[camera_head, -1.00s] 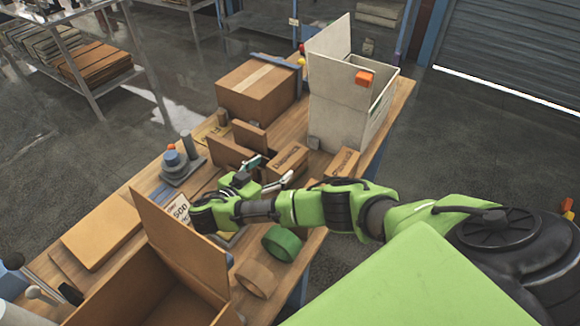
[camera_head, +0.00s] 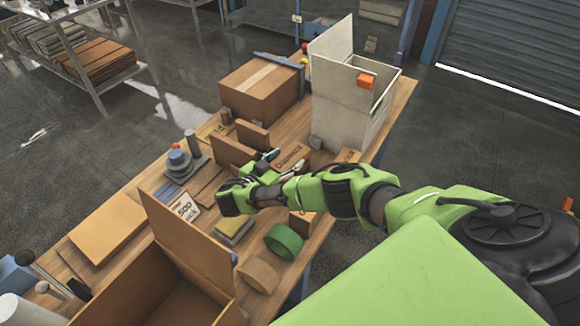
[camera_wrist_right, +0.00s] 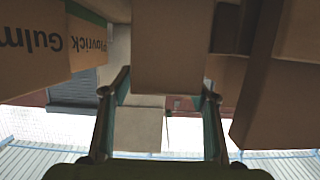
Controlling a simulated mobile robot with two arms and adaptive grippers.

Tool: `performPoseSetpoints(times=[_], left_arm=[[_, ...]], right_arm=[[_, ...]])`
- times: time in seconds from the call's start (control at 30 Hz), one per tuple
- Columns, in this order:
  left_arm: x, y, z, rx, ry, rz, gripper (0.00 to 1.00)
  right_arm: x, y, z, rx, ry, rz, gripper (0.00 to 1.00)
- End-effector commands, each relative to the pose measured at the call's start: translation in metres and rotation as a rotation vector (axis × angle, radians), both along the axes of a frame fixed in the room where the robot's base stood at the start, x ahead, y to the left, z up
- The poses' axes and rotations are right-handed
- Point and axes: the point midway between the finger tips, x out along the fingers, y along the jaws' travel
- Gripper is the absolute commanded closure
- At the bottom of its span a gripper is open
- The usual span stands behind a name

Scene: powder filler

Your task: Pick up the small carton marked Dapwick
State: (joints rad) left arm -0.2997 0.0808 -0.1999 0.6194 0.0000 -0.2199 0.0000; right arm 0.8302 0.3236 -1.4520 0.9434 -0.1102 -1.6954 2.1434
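A small brown carton (camera_head: 294,153) with dark lettering, too small to read surely, stands on the workbench near the grey-white bin. My right gripper (camera_head: 281,161) is open at its near side, fingers pointing toward it. In the right wrist view, a plain carton face (camera_wrist_right: 172,45) lies straight ahead, between the lines of the two open fingers (camera_wrist_right: 163,90); I cannot tell if they touch it. My left gripper is not in view.
Another small carton (camera_head: 348,156) stands right of the lettered one, partly behind my arm. Brown upright panels (camera_head: 232,152) stand to the left. A white-grey bin (camera_head: 340,105) and a large box (camera_head: 258,88) are behind. Green tape (camera_head: 284,242) and an open box (camera_head: 185,300) lie nearer.

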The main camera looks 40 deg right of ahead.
Motion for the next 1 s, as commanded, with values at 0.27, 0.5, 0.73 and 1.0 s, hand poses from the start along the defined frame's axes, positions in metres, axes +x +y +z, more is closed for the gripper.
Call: performPoseSetpoints(times=[0.27, 0.5, 0.73, 1.0], left_arm=[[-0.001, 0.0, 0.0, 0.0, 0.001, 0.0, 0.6], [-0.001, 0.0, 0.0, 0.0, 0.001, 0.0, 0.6], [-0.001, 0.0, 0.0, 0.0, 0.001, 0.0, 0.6], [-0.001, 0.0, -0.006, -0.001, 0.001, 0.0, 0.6]], right_arm=[[0.001, 0.0, 0.001, -0.002, -0.002, 0.0, 1.0], [0.0, 0.0, 0.002, -0.001, -0.002, 0.0, 1.0], [0.001, -0.001, 0.017, -0.001, -0.004, 0.0, 1.0], [0.001, 0.0, 0.071, 0.002, -0.008, 0.001, 1.0]])
